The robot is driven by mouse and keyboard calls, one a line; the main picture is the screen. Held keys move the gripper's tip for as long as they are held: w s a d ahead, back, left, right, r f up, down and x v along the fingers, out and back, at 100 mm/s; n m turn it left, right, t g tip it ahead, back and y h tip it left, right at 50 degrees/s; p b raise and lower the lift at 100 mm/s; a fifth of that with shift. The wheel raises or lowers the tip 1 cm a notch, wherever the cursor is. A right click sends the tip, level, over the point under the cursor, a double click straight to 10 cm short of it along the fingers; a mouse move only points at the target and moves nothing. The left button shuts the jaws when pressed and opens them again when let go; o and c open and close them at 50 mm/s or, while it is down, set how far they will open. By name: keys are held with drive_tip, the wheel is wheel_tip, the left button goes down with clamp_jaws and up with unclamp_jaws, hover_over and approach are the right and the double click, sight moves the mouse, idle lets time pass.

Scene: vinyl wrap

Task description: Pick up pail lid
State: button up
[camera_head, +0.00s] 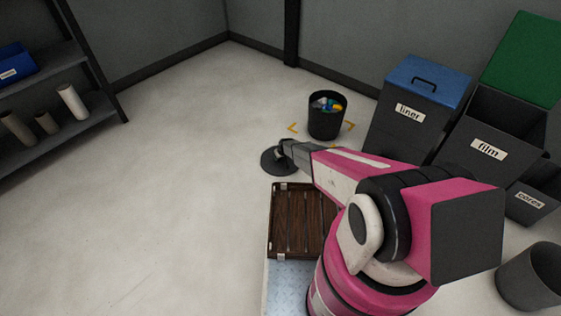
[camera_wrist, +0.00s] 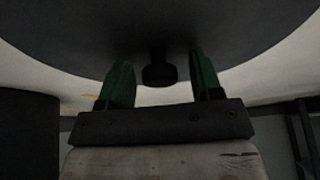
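The pail lid (camera_head: 272,161) is a dark flat disc, and in the head view it appears to lie on the floor in front of the wooden slatted platform. In the wrist view the lid (camera_wrist: 160,28) fills the top, with its small dark knob (camera_wrist: 158,74) at the centre. My gripper (camera_head: 286,152) is at the lid. In the wrist view its two green fingers (camera_wrist: 160,82) stand apart on either side of the knob, with a gap on each side. In the head view my arm partly hides the lid's right side.
A black pail (camera_head: 326,121) with colourful scraps stands behind, inside yellow floor marks. Bins labelled liner (camera_head: 408,130), film (camera_head: 480,165) and cores (camera_head: 533,205) stand right. A shelf (camera_head: 60,60) with tubes is left. The brown slatted platform (camera_head: 290,222) is nearer. Left floor is clear.

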drive_tip(key=c, duration=0.8)
drive_tip(key=shift+c, duration=0.2)
drive_tip(key=shift+r, duration=0.1)
